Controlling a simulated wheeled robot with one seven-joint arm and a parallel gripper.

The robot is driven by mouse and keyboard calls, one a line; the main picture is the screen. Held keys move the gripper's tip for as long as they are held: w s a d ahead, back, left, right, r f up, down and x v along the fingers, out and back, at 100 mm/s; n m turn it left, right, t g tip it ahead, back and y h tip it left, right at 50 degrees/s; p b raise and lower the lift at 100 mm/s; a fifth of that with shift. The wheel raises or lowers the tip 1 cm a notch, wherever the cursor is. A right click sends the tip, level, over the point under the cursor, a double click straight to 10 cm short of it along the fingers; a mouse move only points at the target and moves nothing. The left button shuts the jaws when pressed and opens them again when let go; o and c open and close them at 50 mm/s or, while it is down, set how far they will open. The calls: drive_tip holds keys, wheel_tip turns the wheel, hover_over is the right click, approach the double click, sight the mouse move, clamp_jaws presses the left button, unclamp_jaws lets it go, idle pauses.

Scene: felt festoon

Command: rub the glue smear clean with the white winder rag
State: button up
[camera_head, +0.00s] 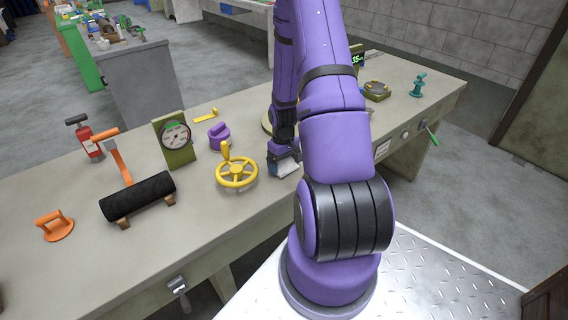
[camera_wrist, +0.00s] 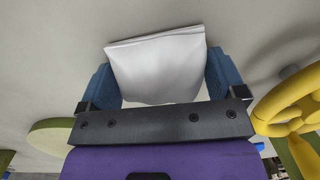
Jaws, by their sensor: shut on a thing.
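The white winder rag (camera_wrist: 158,66) fills the space between the two blue fingers of my gripper (camera_wrist: 162,75) in the wrist view. My gripper is shut on it. In the head view the rag (camera_head: 284,168) shows as a small white patch under my gripper (camera_head: 284,155), low over the workbench (camera_head: 215,220), just right of the yellow handwheel. I cannot tell whether the rag touches the bench top. No glue smear can be made out in either view; my arm and the rag hide part of the bench.
The yellow handwheel (camera_head: 237,172) stands close left of my gripper. Further left are a purple knob (camera_head: 219,134), a gauge (camera_head: 176,140), a black roll (camera_head: 138,196) and a fire extinguisher (camera_head: 86,138). A scale (camera_head: 376,91) and a teal fitting (camera_head: 419,85) stand right. The front middle is clear.

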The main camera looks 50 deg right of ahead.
drive_tip(key=shift+s+d, duration=0.1)
drive_tip(key=shift+s+d, duration=0.1)
drive_tip(key=shift+d, duration=0.4)
drive_tip(key=shift+w+a+r, duration=0.1)
drive_tip(key=shift+w+a, duration=0.1)
drive_tip(key=shift+a, duration=0.4)
drive_tip(key=shift+w+a, duration=0.15)
drive_tip(key=shift+a, duration=0.45)
drive_tip(key=shift+s+d, duration=0.15)
drive_tip(key=shift+d, duration=0.45)
drive_tip(key=shift+s+d, duration=0.15)
drive_tip(key=shift+d, duration=0.45)
drive_tip(key=shift+w+a+f, duration=0.1)
drive_tip(key=shift+w+a, duration=0.05)
drive_tip(key=shift+a, duration=0.5)
drive_tip(key=shift+w+a+f, duration=0.1)
drive_tip(key=shift+a, duration=0.5)
drive_tip(key=shift+s+d, duration=0.15)
drive_tip(key=shift+d, duration=0.45)
drive_tip(key=shift+s+d, duration=0.15)
drive_tip(key=shift+d, duration=0.45)
drive_tip(key=shift+w+a+r, duration=0.15)
drive_tip(key=shift+w+a, duration=0.05)
drive_tip(key=shift+a, duration=0.35)
drive_tip(key=shift+r, duration=0.1)
